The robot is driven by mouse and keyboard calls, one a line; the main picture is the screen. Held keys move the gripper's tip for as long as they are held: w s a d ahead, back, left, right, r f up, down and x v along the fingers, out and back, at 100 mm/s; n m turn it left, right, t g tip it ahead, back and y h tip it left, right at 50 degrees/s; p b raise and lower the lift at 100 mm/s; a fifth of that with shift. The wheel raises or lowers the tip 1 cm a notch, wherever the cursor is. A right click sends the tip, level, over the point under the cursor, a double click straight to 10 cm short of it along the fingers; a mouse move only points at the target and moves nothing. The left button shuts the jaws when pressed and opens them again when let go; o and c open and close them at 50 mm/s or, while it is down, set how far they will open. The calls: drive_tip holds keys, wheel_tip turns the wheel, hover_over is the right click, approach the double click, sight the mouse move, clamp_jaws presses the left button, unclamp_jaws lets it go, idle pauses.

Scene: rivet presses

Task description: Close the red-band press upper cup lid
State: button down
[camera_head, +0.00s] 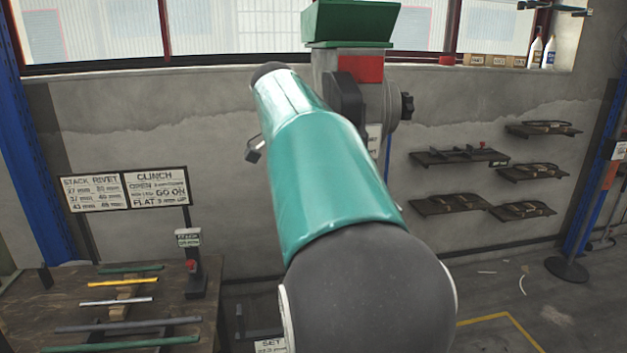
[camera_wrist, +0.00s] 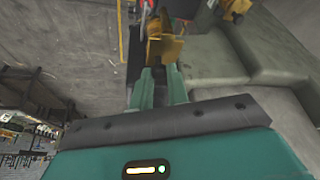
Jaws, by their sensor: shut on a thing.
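The press (camera_head: 345,95) stands behind my teal arm in the head view, with a red band (camera_head: 360,68) near its top. A green cup (camera_head: 350,24) with a wide flared top sits above the band. I cannot make out the state of its lid. In the wrist view my gripper (camera_wrist: 160,74) has its two teal fingers shut on a yellow-brown piece (camera_wrist: 165,46). I cannot tell whether this piece is part of the lid. In the head view my fingers do not show clearly, and my arm hides much of the press.
A workbench (camera_head: 45,305) with several coloured bars stands at the lower left, with lettered boards (camera_head: 125,188) behind it. Wall shelves (camera_head: 460,156) hang at the right. A window sill (camera_head: 500,66) holds boxes and bottles. Floor at the lower right looks mostly clear.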

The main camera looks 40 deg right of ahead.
drive_tip(key=shift+m, duration=0.4)
drive_tip(key=c, duration=1.4)
unclamp_jaws()
drive_tip(key=shift+s, duration=0.1)
drive_tip(key=shift+o, duration=0.2)
drive_tip(key=shift+a+r, duration=0.1)
drive_tip(key=v, duration=1.3)
drive_tip(key=shift+w+r, duration=0.2)
drive_tip(key=shift+r, duration=0.15)
